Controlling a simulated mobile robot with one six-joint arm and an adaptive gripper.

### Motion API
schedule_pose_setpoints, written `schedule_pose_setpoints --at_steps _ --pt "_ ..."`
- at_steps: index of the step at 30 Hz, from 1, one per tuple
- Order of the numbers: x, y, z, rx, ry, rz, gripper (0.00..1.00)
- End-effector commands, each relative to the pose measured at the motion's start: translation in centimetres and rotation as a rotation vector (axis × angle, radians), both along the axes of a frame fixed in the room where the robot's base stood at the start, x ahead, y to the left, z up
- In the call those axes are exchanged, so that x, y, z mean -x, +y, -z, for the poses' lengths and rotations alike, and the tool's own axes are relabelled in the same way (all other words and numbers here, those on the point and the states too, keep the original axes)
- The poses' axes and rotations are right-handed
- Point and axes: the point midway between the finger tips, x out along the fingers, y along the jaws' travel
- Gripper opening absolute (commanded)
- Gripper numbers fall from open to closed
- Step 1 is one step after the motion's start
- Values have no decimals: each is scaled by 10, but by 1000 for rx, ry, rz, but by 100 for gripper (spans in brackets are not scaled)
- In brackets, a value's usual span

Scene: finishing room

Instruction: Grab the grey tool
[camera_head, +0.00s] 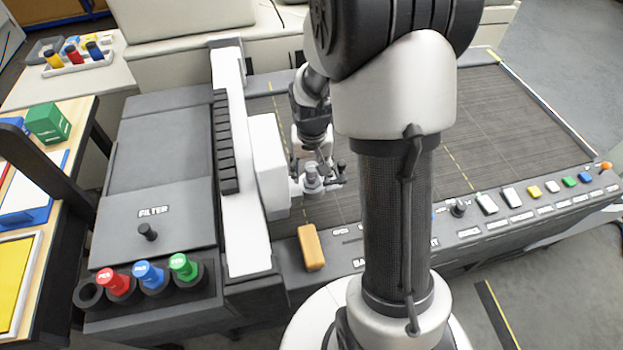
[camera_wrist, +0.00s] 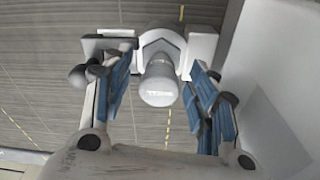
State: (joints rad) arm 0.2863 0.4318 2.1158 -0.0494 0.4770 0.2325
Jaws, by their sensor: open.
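The grey tool (camera_head: 312,182) has a light grey round knob and stands at the machine's dark slatted bed, close to the white block. In the wrist view the tool (camera_wrist: 160,82) shows its cylindrical knob toward me, with wider light blocks behind it. My gripper (camera_wrist: 160,92) is open, with one blue-padded finger on each side of the knob and gaps visible on both sides. In the head view my gripper (camera_head: 317,170) is small and partly covers the tool. The tool's lower part is hidden.
The white block (camera_head: 268,165) stands just left of the tool. A holder (camera_head: 150,308) carries red, blue and green topped items and an empty slot at its left end. An orange block (camera_head: 311,248) lies on the front ledge. The slatted bed (camera_head: 490,120) is clear to the right.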

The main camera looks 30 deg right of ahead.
Motion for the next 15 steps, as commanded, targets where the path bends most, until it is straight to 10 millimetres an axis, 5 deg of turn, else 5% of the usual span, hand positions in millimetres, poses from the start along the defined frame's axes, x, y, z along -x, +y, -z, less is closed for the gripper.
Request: schedule_pose_setpoints --at_steps 8,15 --pt "-1 -1 3 1 -2 0 54" --pt "-1 0 3 0 -1 0 38"
